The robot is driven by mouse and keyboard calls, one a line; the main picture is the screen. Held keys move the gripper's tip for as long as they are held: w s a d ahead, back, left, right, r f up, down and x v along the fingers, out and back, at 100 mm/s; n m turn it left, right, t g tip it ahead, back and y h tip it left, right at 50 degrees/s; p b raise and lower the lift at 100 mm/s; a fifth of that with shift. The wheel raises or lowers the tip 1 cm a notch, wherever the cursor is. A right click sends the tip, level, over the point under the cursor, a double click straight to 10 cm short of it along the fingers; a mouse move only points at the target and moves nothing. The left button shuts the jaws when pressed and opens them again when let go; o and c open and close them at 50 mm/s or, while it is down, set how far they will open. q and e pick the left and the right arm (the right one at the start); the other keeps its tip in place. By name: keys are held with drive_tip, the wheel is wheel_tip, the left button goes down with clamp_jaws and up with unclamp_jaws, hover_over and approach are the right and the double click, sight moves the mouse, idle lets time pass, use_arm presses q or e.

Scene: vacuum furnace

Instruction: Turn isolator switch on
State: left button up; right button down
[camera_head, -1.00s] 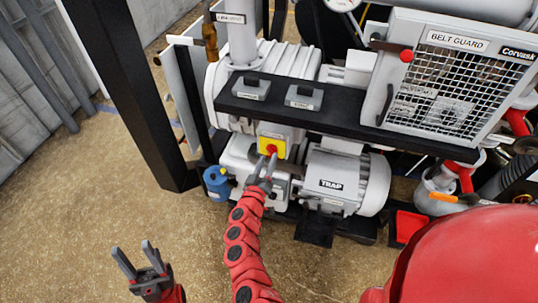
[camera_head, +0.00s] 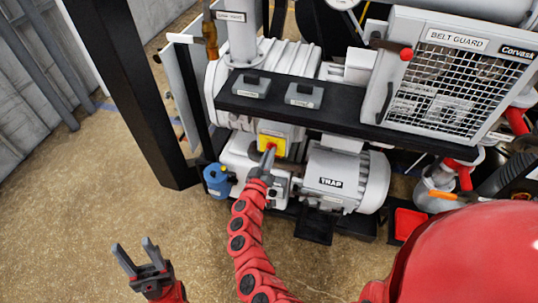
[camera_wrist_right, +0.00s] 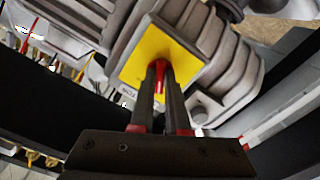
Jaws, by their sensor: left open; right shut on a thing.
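The isolator switch is a red knob on a yellow plate (camera_head: 272,146), fixed to the front of the grey machine under the black shelf. In the right wrist view the yellow plate (camera_wrist_right: 178,52) fills the middle, and the red knob (camera_wrist_right: 160,76) stands between my right fingers. My right gripper (camera_head: 268,158) is shut on the red knob; it also shows in the right wrist view (camera_wrist_right: 160,88). The fingers hide part of the knob. My left gripper (camera_head: 138,251) is open and empty, low over the bare floor at the left.
A black shelf (camera_head: 340,125) with two grey boxes runs above the switch. A grey motor labelled TRAP (camera_head: 345,180) is close on the right, and a blue canister (camera_head: 216,181) on the left. A black post (camera_head: 130,90) stands further left. The floor at the left is clear.

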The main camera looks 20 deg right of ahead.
drive_tip(key=shift+m, duration=0.3)
drive_tip(key=shift+a+f+m+b, duration=0.1)
drive_tip(key=shift+m+b, duration=3.85)
drive_tip(key=shift+m, duration=1.65)
drive_tip(key=c, duration=0.9)
unclamp_jaws()
